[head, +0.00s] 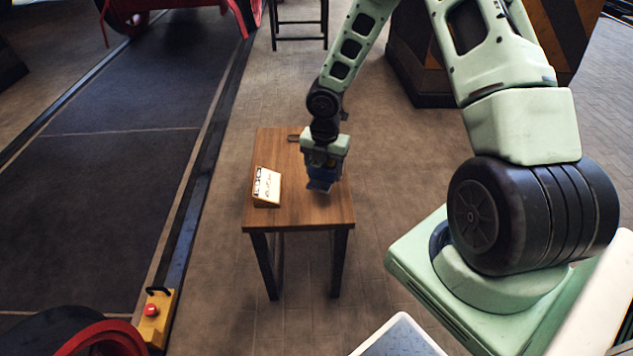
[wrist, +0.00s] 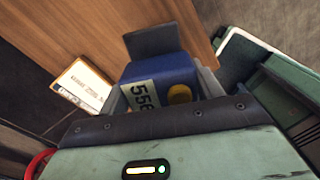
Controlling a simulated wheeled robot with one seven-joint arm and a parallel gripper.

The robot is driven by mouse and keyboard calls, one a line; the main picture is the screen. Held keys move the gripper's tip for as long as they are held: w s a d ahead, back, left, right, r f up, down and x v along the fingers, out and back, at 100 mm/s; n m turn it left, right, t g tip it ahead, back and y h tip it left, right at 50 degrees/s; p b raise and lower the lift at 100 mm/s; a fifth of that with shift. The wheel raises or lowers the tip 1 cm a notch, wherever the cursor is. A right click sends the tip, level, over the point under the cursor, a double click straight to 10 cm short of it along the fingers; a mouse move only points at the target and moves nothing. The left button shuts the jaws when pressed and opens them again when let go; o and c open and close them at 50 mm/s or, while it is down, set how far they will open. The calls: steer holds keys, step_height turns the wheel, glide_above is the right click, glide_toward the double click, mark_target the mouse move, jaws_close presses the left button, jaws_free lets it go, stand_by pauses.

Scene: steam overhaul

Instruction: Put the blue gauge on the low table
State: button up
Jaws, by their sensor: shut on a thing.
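The blue gauge (wrist: 158,72) is between the fingers of my gripper (wrist: 165,80) in the wrist view. It has a white label with black digits and a round yellow spot. In the head view my gripper (head: 322,172) is shut on the gauge (head: 320,182), over the right half of the low wooden table (head: 290,217). The table has a brown top and dark legs. I cannot tell whether the gauge's underside touches the tabletop. My gripper hides much of the gauge in the head view.
A white printed card on a wooden stand (head: 267,186) is on the table's left side, also in the wrist view (wrist: 82,84). A dark stool (head: 299,22) stands behind. A yellow box with a red button (head: 154,314) is on the floor at front left.

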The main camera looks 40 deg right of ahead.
mark_target(324, 185)
steer(key=shift+f+b, duration=0.9)
steer(key=shift+f, duration=2.05)
steer(key=shift+f, duration=0.1)
steer(key=o, duration=1.3)
steer(key=shift+c, duration=0.2)
